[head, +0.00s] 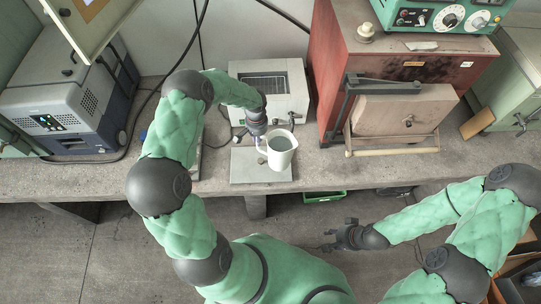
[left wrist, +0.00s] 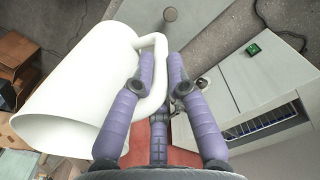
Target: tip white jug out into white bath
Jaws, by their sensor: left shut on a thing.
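The white jug (head: 282,154) is near the bench's front edge, in front of the white bath, its mouth facing up in the head view. My left gripper (head: 262,145) is shut on the jug's handle, on the jug's left side. In the left wrist view the jug (left wrist: 75,90) fills the left, and the gripper's fingers (left wrist: 161,68) close on the handle. I cannot see what is inside the jug. The white bath (head: 297,78) stands behind it, its top opening showing a dark rack. It also shows in the left wrist view (left wrist: 222,98). My right gripper (head: 338,238) is away from the bench, above the floor; its finger state is unclear.
A pale flat plate (head: 250,169) lies under the jug. A red furnace (head: 334,60) with a thick door stands right of the bath. A grey-blue machine (head: 65,100) is at the left. Black cables hang behind. A green tray (head: 324,197) is below the bench's front edge.

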